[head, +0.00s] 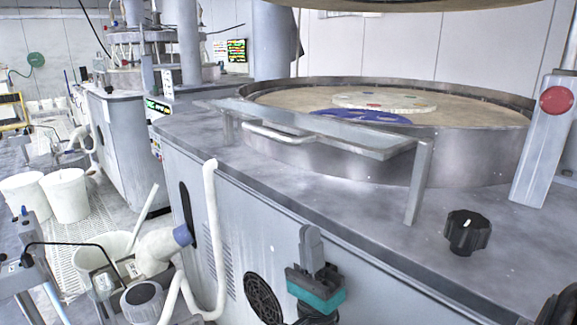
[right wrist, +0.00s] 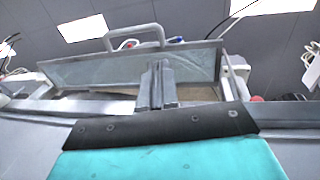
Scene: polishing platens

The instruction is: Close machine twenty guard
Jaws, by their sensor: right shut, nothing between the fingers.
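The guard (head: 330,132) is a long clear-grey panel on two metal posts at the front edge of the near polishing machine. It lies nearly flat, with a bar handle (head: 275,134) on its near side. In the right wrist view the guard (right wrist: 110,70) shows beyond the fingers, with its handle (right wrist: 136,37) above it. My right gripper (head: 310,238), grey fingers on a teal body, is in front of the machine's front face, below the guard and apart from it. Its fingers (right wrist: 157,72) are together and empty. My left gripper is out of view.
The round platen rim (head: 350,158) stands behind the guard, with a blue disc (head: 360,117) inside. A black knob (head: 467,231) and a post with a red button (head: 557,100) are at right. White pipes (head: 211,240) and buckets (head: 66,195) stand at left.

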